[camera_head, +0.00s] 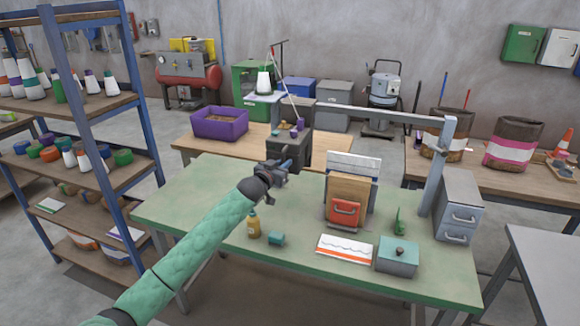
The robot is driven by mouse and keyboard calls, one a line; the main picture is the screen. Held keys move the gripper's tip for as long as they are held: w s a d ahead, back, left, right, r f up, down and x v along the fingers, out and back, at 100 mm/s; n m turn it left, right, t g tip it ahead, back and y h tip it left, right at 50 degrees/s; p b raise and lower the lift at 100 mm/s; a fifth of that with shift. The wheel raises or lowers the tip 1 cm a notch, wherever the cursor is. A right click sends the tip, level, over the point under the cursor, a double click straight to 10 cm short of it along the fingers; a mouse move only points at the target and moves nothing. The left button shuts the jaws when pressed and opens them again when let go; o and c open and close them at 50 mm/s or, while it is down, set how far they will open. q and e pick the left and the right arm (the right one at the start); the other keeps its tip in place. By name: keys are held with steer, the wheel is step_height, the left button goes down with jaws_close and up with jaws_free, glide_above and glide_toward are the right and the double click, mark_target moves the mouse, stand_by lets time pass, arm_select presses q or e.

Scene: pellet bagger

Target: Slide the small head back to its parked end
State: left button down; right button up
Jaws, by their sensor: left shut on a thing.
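My left arm comes in from the lower left across the green bench (190,205). Its dark left gripper (284,166) is shut at the near side of a dark box-shaped unit (296,143) at the bench's back edge. What it holds is small and mostly hidden by the fingers. It appears to be the small head, but its shape and its place on any slide cannot be made out. A grey frame bar (385,115) runs above the bench from behind the dark unit to a post (437,165) on the right. My right gripper is not in view.
A blue-framed shelf (66,75) stands left. The bench's left part is clear.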

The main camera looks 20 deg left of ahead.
arm_select(q)
steer(key=shift+a, duration=0.1)
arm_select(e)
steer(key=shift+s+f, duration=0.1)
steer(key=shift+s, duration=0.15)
arm_select(q)
steer(key=c, duration=1.5)
jaws_free()
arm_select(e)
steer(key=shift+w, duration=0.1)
